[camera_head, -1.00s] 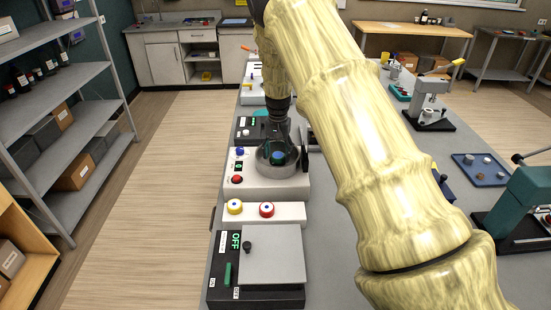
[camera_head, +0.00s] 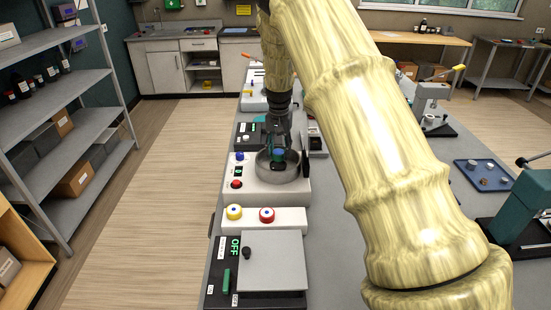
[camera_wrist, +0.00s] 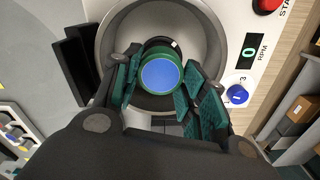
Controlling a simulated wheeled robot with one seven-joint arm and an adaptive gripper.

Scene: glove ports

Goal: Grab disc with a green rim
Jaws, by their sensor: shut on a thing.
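The disc with a green rim (camera_wrist: 161,76) has a blue face and sits between my fingers in the wrist view. My gripper (camera_wrist: 160,92) is shut on it, with a teal finger pad on each side of the rim. In the head view the disc (camera_head: 279,154) shows small and dark with a blue top. My gripper (camera_head: 278,140) holds it over the round grey bowl (camera_head: 291,177) of a white machine. Whether the disc still touches anything in the bowl cannot be told.
A yellow-rimmed disc (camera_head: 234,212) and a red-rimmed disc (camera_head: 267,215) sit on a white block in front of the machine. A dark box with a grey plate (camera_head: 272,262) is nearer. A blue tray (camera_head: 466,180) lies at right. My arm covers the bench middle.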

